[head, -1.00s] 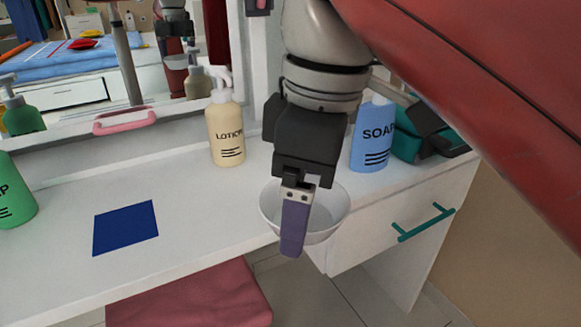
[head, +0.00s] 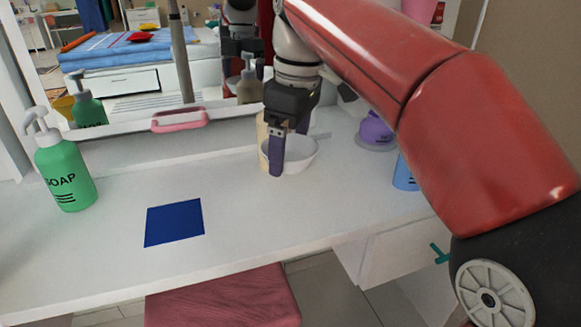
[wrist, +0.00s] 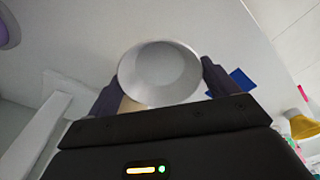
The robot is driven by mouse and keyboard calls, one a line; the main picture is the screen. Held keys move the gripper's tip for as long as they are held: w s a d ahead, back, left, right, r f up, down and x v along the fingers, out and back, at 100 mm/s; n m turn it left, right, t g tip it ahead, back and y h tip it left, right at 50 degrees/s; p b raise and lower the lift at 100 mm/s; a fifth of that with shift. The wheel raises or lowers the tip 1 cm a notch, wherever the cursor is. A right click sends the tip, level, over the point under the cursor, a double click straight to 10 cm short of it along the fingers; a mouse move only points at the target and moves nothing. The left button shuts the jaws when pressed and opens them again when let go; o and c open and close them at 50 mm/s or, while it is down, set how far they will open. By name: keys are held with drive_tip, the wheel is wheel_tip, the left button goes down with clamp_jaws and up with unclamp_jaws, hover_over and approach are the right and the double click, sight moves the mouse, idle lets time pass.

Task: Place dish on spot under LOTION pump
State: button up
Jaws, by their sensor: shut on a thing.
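The dish is a white bowl (head: 303,155), held by my gripper (head: 277,155) in front of the LOTION bottle in the head view. In the wrist view the dish (wrist: 160,70) sits between my two purple fingers, one at each side. The cream LOTION bottle (head: 262,132) stands behind my gripper and the dish, mostly hidden; its label and pump cannot be made out. A dark blue square spot (head: 174,222) lies on the white tabletop, left of and nearer than the dish. It also shows right of the dish in the wrist view (wrist: 242,80). The dish's exact height above the table is unclear.
A green SOAP pump bottle (head: 66,172) stands at the left. A blue bottle (head: 404,173) and a purple object (head: 376,131) are at the right, partly behind my arm. A red stool (head: 222,298) is in front. The tabletop around the spot is clear.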

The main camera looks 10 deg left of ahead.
drive_tip(key=shift+w+f+b, duration=0.1)
drive_tip(key=shift+f+b, duration=0.6)
drive_tip(key=shift+f, duration=2.05)
drive_tip(key=shift+f, duration=0.1)
drive_tip(key=o, duration=0.8)
drive_tip(key=shift+o, duration=0.2)
drive_tip(key=r+p, duration=0.1)
drive_tip(key=r, duration=0.3)
drive_tip(key=r+p, duration=0.1)
drive_tip(key=r, duration=0.3)
drive_tip(key=d+r+p, duration=0.1)
drive_tip(key=r+p, duration=0.1)
drive_tip(key=r, duration=0.2)
